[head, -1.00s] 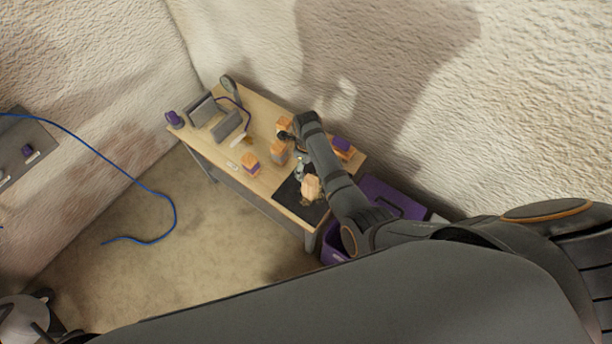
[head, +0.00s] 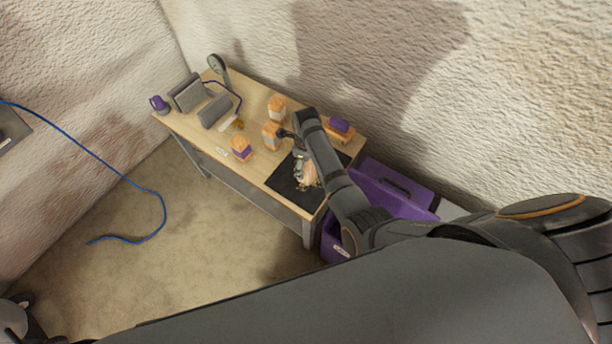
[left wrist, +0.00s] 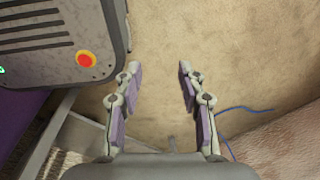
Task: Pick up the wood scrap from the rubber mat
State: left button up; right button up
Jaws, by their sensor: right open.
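The black rubber mat (head: 283,184) lies on the near right part of the workbench. A tan wooden piece (head: 310,174), which looks like the wood scrap, is on the mat and partly hidden by my right gripper. My right gripper (head: 301,164) is open, just above the mat and beside the piece; I cannot tell whether it touches it. My left gripper (left wrist: 157,72) is open and empty in the left wrist view, over bare floor and away from the bench.
Several orange-tan blocks stand on the workbench (head: 190,125), one (head: 271,135) close to my right arm. Grey upright plates (head: 187,93) and a purple item (head: 159,104) are at the far left. A purple bin (head: 395,189) stands right of the bench. A blue cable (head: 120,178) lies on the floor.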

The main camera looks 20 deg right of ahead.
jog(key=shift+c, duration=2.6)
jog(key=c, duration=0.5)
jog(key=shift+c, duration=1.1)
pick_arm(q)
jog(key=shift+w, duration=0.9)
pick_arm(e)
jog(key=shift+c, duration=0.4)
